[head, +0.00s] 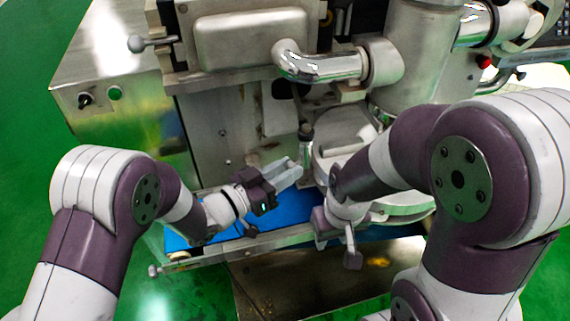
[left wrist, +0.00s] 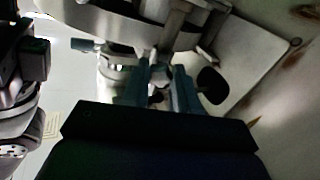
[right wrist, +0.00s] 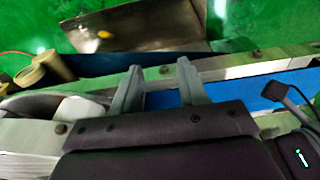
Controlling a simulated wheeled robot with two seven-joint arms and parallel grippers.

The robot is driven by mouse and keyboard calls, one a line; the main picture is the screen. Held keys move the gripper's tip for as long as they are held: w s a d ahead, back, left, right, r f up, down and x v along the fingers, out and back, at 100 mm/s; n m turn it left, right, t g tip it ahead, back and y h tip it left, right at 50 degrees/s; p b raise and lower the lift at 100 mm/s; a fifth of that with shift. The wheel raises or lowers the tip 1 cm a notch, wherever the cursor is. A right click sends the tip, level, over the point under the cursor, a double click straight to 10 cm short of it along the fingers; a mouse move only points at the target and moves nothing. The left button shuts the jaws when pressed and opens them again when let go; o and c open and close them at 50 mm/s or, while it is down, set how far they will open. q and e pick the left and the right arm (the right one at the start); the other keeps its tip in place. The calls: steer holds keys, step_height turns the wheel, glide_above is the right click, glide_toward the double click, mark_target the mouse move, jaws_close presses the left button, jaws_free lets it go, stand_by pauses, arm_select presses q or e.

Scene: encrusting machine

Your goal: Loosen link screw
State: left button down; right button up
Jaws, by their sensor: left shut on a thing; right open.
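My left gripper (head: 294,171) reaches from the left to the middle of the machine, just below a small upright metal post (head: 306,145). In the left wrist view its fingers (left wrist: 158,88) are shut on a small bright metal part, which I take to be the link screw (left wrist: 157,73). The fingers hide much of it. A black oval knob (left wrist: 211,86) sits just right of the fingers. My right gripper is low in front of the round housing (head: 345,140); the right wrist view shows its fingers (right wrist: 161,84) apart with nothing between them.
A blue belt (head: 175,242) runs under both grippers, edged by a metal rail (head: 215,257). A shiny bent pipe (head: 310,65) overhangs from above. A metal tray (right wrist: 135,28) lies on the green floor in front. The steel cabinet (head: 120,110) stands at left.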

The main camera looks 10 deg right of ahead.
arm_select(q)
steer(key=shift+n+p, duration=0.4)
steer(key=shift+n, duration=0.4)
steer(key=shift+f, duration=0.1)
steer(key=c, duration=0.9)
jaws_free()
steer(key=shift+o, duration=0.2)
steer(key=v, duration=1.2)
steer(key=shift+s+a, duration=0.2)
steer(key=shift+a, duration=0.1)
steer(key=shift+w, duration=0.1)
